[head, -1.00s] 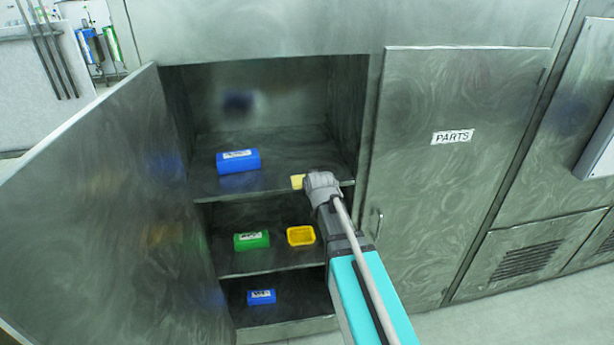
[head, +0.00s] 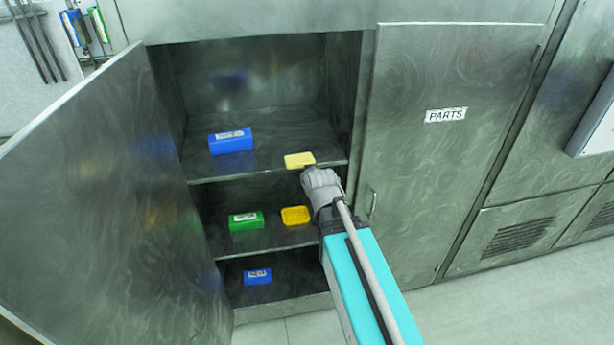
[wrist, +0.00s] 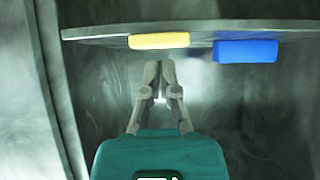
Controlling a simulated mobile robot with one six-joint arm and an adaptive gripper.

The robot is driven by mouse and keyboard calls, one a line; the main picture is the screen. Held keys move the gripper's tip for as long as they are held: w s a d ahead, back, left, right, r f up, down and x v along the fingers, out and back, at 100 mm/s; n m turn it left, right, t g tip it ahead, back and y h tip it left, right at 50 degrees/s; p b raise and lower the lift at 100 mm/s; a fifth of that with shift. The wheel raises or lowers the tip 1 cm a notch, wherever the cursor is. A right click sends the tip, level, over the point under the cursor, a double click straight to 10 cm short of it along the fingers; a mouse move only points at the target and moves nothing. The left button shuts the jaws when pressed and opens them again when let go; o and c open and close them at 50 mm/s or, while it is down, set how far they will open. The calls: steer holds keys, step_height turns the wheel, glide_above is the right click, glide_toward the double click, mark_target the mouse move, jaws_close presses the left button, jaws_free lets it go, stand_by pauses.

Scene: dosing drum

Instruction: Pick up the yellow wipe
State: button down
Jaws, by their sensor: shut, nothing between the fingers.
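The yellow wipe (head: 299,160) is a flat pale-yellow block lying on the top shelf of the open cabinet, near its front edge. In the wrist view the wipe (wrist: 159,41) shows beyond my fingertips, with the picture seeming upside down. My gripper (head: 307,171) is just in front of the shelf edge, close to the wipe in the head view. In the wrist view my gripper (wrist: 159,66) has its fingertips together, with nothing between them and a visible gap to the wipe.
A blue box (head: 231,142) lies left of the wipe on the same shelf. A small blue box (head: 257,276) lies below. The open cabinet door (head: 100,200) stands at left; a closed door (head: 447,150) is at right.

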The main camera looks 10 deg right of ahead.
steer(key=shift+f, duration=0.1)
steer(key=s+f+g+b, duration=0.5)
steer(key=s+f+b, duration=0.3)
steer(key=f, duration=0.4)
steer(key=s+d+f+g+b, duration=0.1)
steer(key=s+f+g+b, duration=0.5)
steer(key=s+f+b, duration=0.2)
step_height(320, 180, down, 4)
steer(key=shift+s+f, duration=0.1)
steer(key=shift+s, duration=0.85)
